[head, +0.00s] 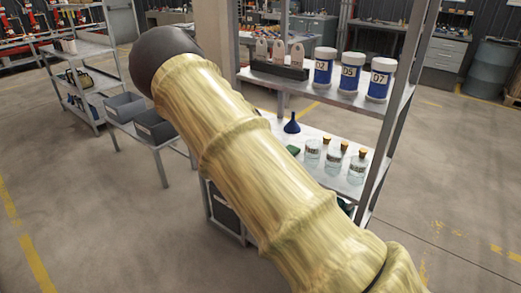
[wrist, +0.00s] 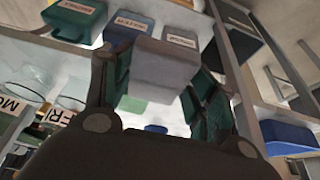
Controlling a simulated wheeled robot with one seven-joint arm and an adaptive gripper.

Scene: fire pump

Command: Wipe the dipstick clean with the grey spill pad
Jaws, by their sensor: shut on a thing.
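My gripper (wrist: 160,90) shows in the wrist view, with a dark green-padded finger on each side of a pale grey block (wrist: 165,65). The block looks like the grey spill pad, and the fingers are shut on it. The gripper's contact with its lower edge is partly hidden. In the head view my arm covers the middle, and the gripper and pad cannot be made out. I cannot make out the dipstick in either view.
A metal rack has blue-and-white jars (head: 350,75) and a black holder (head: 279,68) above. Labelled containers (wrist: 130,28) are close behind the block. Grey bins (head: 155,128) stand left; floor at lower left is clear.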

